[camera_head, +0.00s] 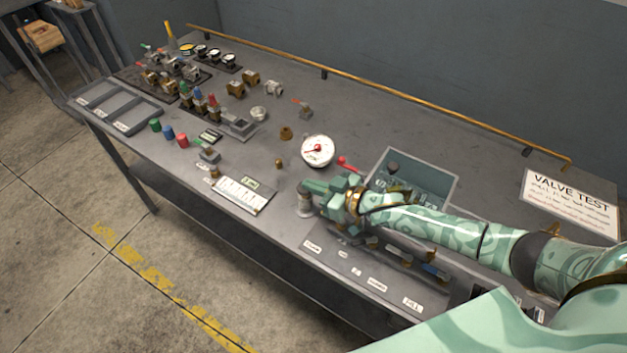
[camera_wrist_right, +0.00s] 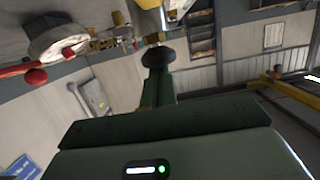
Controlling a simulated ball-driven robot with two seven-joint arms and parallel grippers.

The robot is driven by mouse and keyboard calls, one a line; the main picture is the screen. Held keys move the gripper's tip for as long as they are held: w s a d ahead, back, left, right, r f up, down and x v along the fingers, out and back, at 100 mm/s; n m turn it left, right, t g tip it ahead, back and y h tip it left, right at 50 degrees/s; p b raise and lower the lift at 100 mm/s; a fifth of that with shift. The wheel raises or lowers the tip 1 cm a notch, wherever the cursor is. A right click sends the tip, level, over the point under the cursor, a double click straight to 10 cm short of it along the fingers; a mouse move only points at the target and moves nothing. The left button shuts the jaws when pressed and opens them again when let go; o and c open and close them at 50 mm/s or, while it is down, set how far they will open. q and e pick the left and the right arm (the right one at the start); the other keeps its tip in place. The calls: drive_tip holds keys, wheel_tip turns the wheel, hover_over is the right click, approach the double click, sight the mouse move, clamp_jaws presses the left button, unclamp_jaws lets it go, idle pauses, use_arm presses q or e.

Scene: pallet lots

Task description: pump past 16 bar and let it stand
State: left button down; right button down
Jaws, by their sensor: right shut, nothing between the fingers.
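The round white pressure gauge (camera_head: 317,150) with a red needle stands on the bench in the head view; its scale is too small to read. A red lever (camera_head: 347,162) shows just right of the gauge. In the right wrist view a white round body (camera_wrist_right: 58,40) and a red lever with a round knob (camera_wrist_right: 35,76) show at upper left. My right gripper (camera_head: 308,188) is shut and empty, at the bench's front side, over a small grey cylinder (camera_head: 304,205); I cannot tell whether they touch. Its fingers (camera_wrist_right: 158,72) also show in the wrist view. My left gripper is out of view.
A grey bin (camera_head: 447,190) of parts stands behind my right forearm. A VALVE TEST sign (camera_head: 570,203) lies at right. Valves, small gauges and coloured caps (camera_head: 168,132) crowd the left end. A brass rail (camera_head: 400,95) runs along the back; bench before it is mostly clear.

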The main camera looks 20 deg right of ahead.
drive_tip(key=shift+s+f, duration=0.1)
wheel_tip(320, 180, up, 5)
drive_tip(key=p, duration=0.6)
drive_tip(key=v, duration=0.9)
drive_tip(key=shift+s+d+f, duration=0.2)
drive_tip(key=shift+s+d, duration=0.05)
drive_tip(key=shift+d, duration=0.05)
